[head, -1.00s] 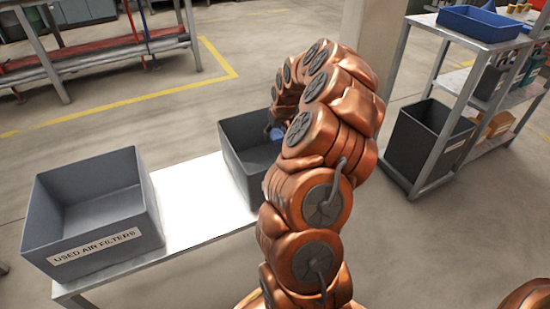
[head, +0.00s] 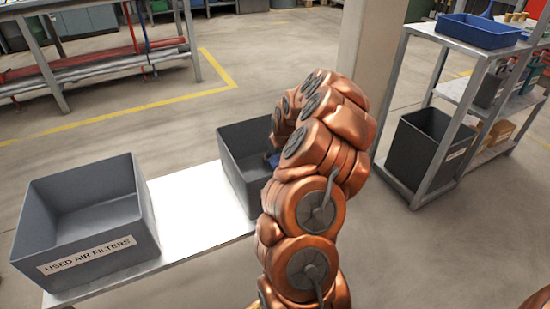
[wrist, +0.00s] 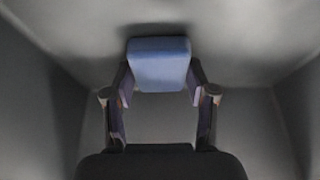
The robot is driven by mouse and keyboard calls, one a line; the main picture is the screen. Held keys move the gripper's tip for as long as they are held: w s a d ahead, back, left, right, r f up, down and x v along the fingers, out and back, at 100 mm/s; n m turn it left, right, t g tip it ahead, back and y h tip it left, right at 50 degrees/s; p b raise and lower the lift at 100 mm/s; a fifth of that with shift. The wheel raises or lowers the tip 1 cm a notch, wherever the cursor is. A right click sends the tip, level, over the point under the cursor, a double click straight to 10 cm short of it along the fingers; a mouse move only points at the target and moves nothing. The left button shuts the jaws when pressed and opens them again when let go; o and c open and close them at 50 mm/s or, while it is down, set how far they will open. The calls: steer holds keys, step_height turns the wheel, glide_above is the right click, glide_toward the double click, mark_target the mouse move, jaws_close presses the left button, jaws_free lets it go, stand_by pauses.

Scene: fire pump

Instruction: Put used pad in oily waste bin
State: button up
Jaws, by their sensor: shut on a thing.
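The used pad (wrist: 160,60) is a blue block between the two fingers of my gripper (wrist: 161,84) in the wrist view. My gripper is shut on it. Grey walls surround the pad and fingers, so they are inside a bin. In the head view a dark grey open bin (head: 236,168) stands at the right end of the white-topped table, largely behind my copper arm. No label on this bin is visible. I cannot tell whether the pad touches the bin's floor.
A grey bin (head: 143,215) labelled USED AIR FILTERS stands at the table's left end. The table top (head: 195,202) between the bins is bare. At right, a metal shelf holds a blue tray (head: 480,30), with a dark bin (head: 400,160) low down.

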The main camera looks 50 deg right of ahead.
steer(key=o, duration=1.1)
steer(key=p+v, duration=0.3)
steer(key=v, duration=0.9)
steer(key=shift+r, duration=0.15)
